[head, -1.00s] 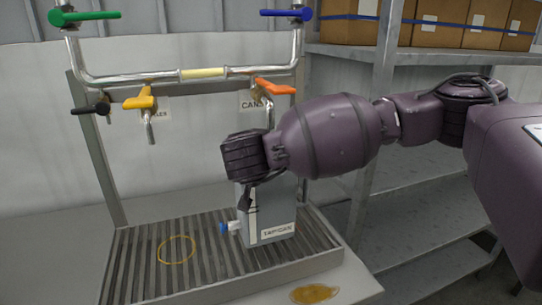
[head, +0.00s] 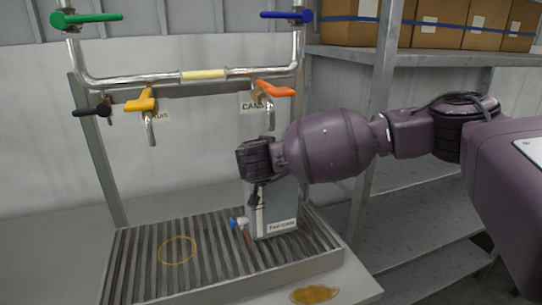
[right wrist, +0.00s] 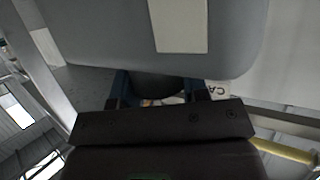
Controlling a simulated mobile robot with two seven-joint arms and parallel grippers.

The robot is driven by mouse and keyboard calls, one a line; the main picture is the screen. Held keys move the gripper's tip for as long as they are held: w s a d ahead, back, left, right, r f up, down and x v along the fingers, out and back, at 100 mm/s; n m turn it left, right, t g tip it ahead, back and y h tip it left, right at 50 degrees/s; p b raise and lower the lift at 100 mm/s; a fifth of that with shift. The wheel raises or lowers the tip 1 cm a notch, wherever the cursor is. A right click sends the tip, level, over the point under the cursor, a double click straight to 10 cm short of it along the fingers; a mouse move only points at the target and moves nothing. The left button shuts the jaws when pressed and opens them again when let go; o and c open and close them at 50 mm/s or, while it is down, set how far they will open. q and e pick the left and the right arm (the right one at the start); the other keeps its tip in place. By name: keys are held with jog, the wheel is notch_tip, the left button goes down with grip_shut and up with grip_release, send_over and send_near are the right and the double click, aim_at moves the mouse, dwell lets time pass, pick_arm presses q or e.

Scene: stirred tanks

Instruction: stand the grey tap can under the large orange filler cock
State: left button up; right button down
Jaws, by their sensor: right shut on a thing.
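The grey tap can (head: 285,205) has a white label and a small blue-handled tap (head: 238,222) on its left side. It is over the right part of the slatted drip tray (head: 140,262); I cannot tell whether its base touches the slats. My right gripper (head: 255,192) is shut on the can's top. In the right wrist view, the can's grey body (right wrist: 110,30) fills the top, with a dark part between the fingers (right wrist: 160,88). The orange-handled filler cock (head: 272,90), by a "CANS" sign, has its spout above and behind my gripper. My left gripper is out of view.
A yellow-handled cock (head: 142,103) and a black-handled one (head: 92,110) hang left on the pipe. A yellow ring (head: 177,250) marks the tray's left part, which is free. A brownish spill (head: 314,294) lies in front. Shelving (head: 430,62) with boxes stands right.

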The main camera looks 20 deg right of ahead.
jog(key=shift+f, duration=0.1)
jog(key=c, duration=0.6)
grip_release()
jog(key=shift+s+a+r, duration=0.1)
jog(key=shift+r, duration=0.1)
jog(key=v, duration=1.1)
jog(key=shift+s+a+r, duration=0.1)
jog(key=shift+s+r, duration=0.1)
jog(key=shift+s, duration=0.1)
